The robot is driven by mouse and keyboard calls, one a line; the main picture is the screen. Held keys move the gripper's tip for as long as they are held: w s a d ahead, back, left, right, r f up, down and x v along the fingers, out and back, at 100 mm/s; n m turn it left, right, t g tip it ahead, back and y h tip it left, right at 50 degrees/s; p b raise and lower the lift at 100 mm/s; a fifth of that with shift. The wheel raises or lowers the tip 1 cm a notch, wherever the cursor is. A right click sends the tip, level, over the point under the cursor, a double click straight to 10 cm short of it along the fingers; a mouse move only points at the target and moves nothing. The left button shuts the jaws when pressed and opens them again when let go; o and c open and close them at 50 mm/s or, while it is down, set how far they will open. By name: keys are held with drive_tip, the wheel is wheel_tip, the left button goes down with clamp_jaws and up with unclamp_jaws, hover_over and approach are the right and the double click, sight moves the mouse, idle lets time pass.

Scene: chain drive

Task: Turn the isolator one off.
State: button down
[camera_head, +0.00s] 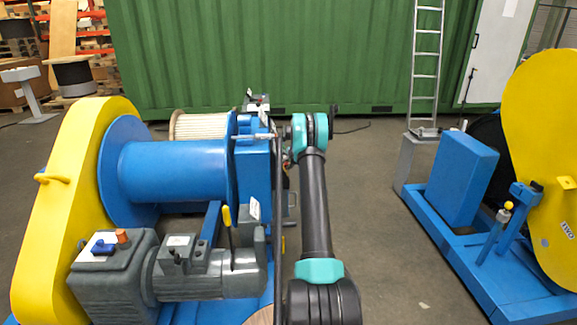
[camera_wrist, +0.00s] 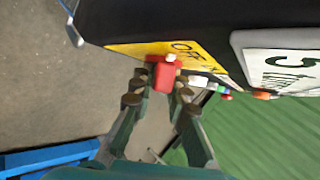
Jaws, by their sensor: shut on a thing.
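A red isolator handle (camera_wrist: 164,78) shows in the wrist view on a yellow plate (camera_wrist: 130,50) on the side of a dark box. The word OFF is readable on the plate beside the handle; the rest of its text is too small or hidden. My gripper (camera_wrist: 163,87) is shut on the red handle, with dark finger pads on both sides of it. In the head view my arm hides the gripper and the handle cannot be made out. I cannot tell the isolator's number from these frames.
A white label with a large 5 (camera_wrist: 285,65) sits beside the yellow plate. Small coloured buttons (camera_wrist: 225,95) lie beyond the fingers. A blue winch drum (camera_head: 175,170) and motor (camera_head: 210,270) stand left of my arm. Open floor (camera_head: 375,220) lies to the right.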

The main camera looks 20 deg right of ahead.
drive_tip(key=c, duration=1.5)
unclamp_jaws()
drive_tip(key=v, duration=1.1)
drive_tip(key=shift+s+r, duration=0.3)
drive_tip(key=shift+a, duration=0.1)
drive_tip(key=s+a+r+n+g, duration=0.1)
drive_tip(key=s+a+r+n, duration=0.3)
drive_tip(key=s+a, duration=0.75)
drive_tip(key=s+a+r+n+g, duration=0.1)
drive_tip(key=s+a+r+n, duration=0.35)
drive_tip(key=s+a, duration=0.75)
drive_tip(key=s+a+f+n, duration=0.1)
drive_tip(key=s+f+n, duration=0.1)
drive_tip(key=s, duration=0.9)
drive_tip(key=s+a+f+n+g, duration=0.1)
drive_tip(key=s+a+f+n, duration=0.1)
drive_tip(key=s, duration=0.9)
drive_tip(key=s+a+f+n, duration=0.1)
drive_tip(key=s+f+n, duration=0.2)
drive_tip(key=s, duration=0.8)
drive_tip(key=shift+s+a+f+n+g, duration=0.1)
drive_tip(key=shift+s+a+n+g, duration=0.25)
drive_tip(key=shift+n, duration=0.3)
